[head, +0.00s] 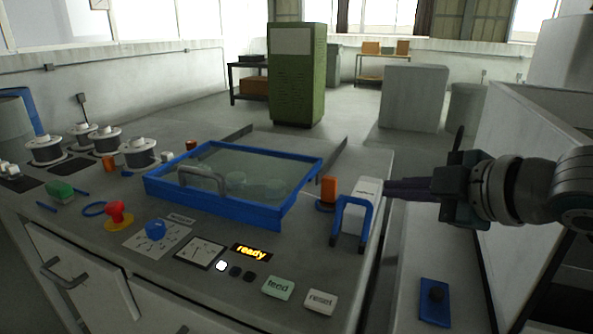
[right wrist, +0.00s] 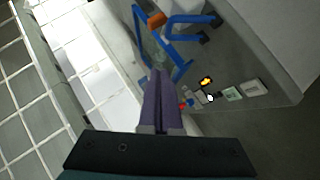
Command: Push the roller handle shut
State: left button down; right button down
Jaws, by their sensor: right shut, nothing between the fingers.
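The blue U-shaped handle (head: 352,206) stands at the front of a small pale block (head: 363,188) on the right side of the machine top. I take it to be the roller handle; I cannot tell how far it is open. It also shows near the top of the right wrist view (right wrist: 181,25). My right gripper (head: 386,189) comes in from the right, its purple fingers shut and empty. Its tips are close to the block's right side; I cannot tell whether they touch. My left gripper is not in view.
A blue-framed clear lid (head: 225,205) lies left of the handle, with an orange block (head: 328,189) between. Buttons and a lit "ready" display (head: 251,252) are in front. A pale panel (head: 522,120) stands close to my right arm.

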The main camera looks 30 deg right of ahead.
jog(key=shift+v, duration=0.85)
jog(key=shift+r, duration=0.1)
jog(key=s+a+f+m+g+p, duration=0.1)
jog(key=s+a+f+m+g, duration=0.45)
jog(key=s+a, duration=0.45)
jog(key=s+a+r+m+g+p, duration=0.1)
jog(key=s+a+m+g, duration=0.15)
jog(key=s, duration=0.35)
jog(key=s+a+r+m+g+p, duration=0.1)
jog(key=s+a+m+p, duration=0.15)
jog(key=s, duration=0.25)
notch_tip(320, 180, up, 36)
jog(key=p, duration=3.5)
jog(key=shift+d+f, duration=0.15)
jog(key=shift+d, duration=0.3)
